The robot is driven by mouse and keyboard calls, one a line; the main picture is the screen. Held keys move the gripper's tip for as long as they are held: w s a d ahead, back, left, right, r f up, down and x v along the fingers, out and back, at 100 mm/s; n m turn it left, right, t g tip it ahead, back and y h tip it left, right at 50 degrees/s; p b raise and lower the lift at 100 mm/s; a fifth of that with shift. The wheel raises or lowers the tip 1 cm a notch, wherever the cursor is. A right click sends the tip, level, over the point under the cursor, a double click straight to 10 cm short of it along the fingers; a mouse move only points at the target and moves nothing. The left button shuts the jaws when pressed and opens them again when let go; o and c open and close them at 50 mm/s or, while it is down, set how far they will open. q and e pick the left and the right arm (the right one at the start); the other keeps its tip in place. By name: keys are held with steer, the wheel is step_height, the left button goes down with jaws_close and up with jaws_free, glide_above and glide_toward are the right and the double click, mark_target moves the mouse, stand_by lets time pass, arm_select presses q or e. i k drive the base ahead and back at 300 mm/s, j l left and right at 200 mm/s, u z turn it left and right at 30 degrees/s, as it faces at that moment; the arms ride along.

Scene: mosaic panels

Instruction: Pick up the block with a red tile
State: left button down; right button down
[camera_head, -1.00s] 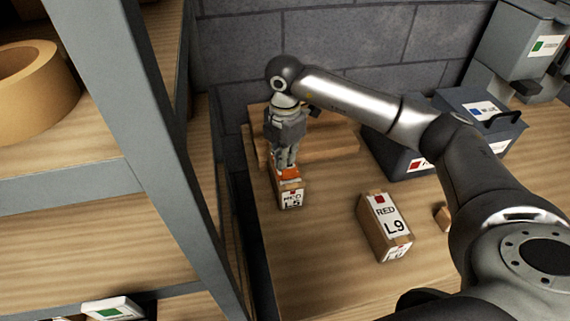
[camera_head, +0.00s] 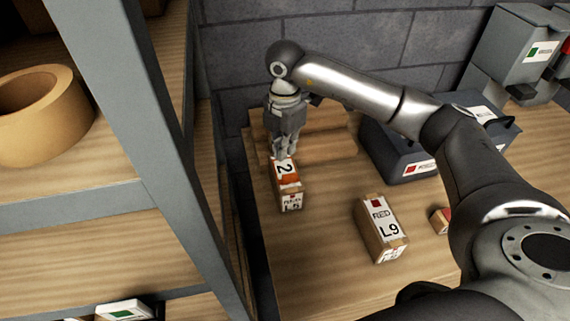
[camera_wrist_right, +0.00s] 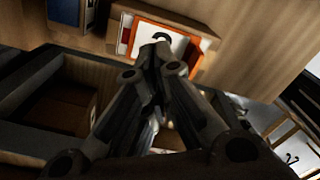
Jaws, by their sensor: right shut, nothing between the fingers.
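A brown box marked L5 (camera_head: 289,201) stands on the table with an orange-and-white tile numbered 2 (camera_head: 286,170) on top. The tile also shows in the right wrist view (camera_wrist_right: 178,39), partly behind my fingertips. My right gripper (camera_head: 281,155) is shut and empty, pointing down at the far end of that tile; I cannot tell whether it touches it. It also shows shut in the right wrist view (camera_wrist_right: 157,50). A small wooden block with a red face (camera_head: 441,220) lies at the right, partly hidden by my right arm. My left gripper is not in view.
A brown box marked RED L9 (camera_head: 382,230) stands in the middle of the table. Wooden planks (camera_head: 315,145) lie against the wall. A dark bin (camera_head: 390,150) stands behind my right arm. A metal shelf post (camera_head: 140,130) rises at the left.

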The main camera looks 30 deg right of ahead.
mark_target(439, 220)
steer(key=k, duration=1.5)
